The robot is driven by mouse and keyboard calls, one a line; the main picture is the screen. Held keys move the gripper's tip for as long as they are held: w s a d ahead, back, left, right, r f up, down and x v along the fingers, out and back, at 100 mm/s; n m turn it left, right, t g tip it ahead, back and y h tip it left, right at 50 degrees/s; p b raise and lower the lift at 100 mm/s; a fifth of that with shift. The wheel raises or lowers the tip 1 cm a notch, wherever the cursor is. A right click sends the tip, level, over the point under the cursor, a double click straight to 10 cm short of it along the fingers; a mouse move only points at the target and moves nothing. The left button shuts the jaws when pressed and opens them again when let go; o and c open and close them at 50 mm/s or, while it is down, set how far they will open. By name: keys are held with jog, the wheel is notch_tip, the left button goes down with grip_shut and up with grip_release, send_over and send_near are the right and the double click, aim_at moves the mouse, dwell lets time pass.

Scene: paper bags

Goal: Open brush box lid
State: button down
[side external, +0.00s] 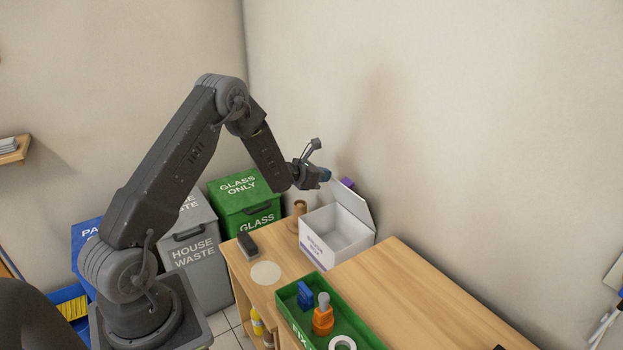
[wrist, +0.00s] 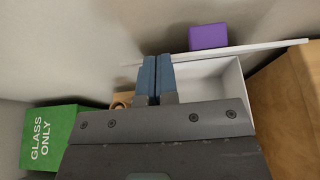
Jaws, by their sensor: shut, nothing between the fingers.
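The white box (side external: 320,247) with purple print on its front stands on the wooden bench, and its inside shows empty. Its white lid (side external: 352,204) is raised and tilted up along the far right side. In the wrist view the lid (wrist: 215,53) shows nearly edge-on, beyond the box's open interior (wrist: 222,88). My gripper (side external: 325,174) is shut and empty, at the upper left end of the raised lid. In the wrist view its blue fingertips (wrist: 157,60) are together, close to the lid's edge; I cannot tell whether they touch it.
A purple block (side external: 347,183) is behind the lid. A dark brush (side external: 247,244), a pale disc (side external: 265,273) and a brown roll (side external: 298,210) lie near the box. A green tray (side external: 285,298) of items is in front. Bins (side external: 240,205) stand left; the wall is close behind.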

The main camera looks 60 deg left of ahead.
jog(key=s+f+v, duration=0.1)
jog(key=f+v, duration=0.2)
jog(key=v, duration=0.9)
jog(key=s+d+r+m+g+h, duration=0.1)
jog(key=d+r+m+g+h, duration=0.3)
jog(key=d+r+m, duration=0.65)
jog(key=s+d+r+m+g+h, duration=0.15)
jog(key=d+r+m+h, duration=0.5)
jog(key=d, duration=0.65)
jog(key=s+d+r+m+g+y, duration=0.35)
jog(key=s+d+m, duration=0.35)
jog(key=s+m, duration=0.25)
jog(key=s+a+m+t+y, duration=0.1)
jog(key=s+a+m+y, duration=0.1)
jog(key=s+m+y, duration=0.5)
jog(key=s+m, duration=0.2)
jog(key=s, duration=0.1)
jog(key=shift+s+a, duration=0.25)
jog(key=shift+a, duration=0.05)
